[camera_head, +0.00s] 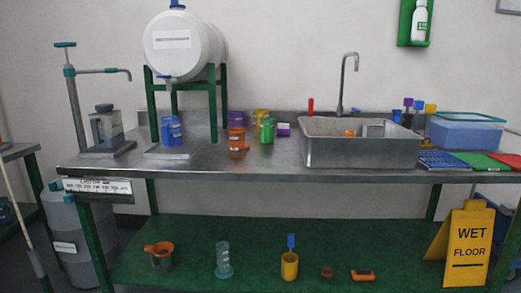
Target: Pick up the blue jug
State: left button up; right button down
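A blue jug (172,131) stands upright on the steel table (285,174), on a small metal plate below the tap of a white barrel (184,46). The barrel rests on a green stand, and the stand's legs are on both sides of the jug. Neither of my grippers shows in the head view.
An orange jug (236,140), a green jug (268,130) and purple and yellow ones stand right of the blue jug. A hand pump (73,100) and a grey container (106,128) stand left. A sink (358,152) is at right. A yellow wet-floor sign (467,245) stands at the lower right.

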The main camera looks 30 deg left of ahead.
aim_at(171, 128)
jog(key=u, duration=1.1)
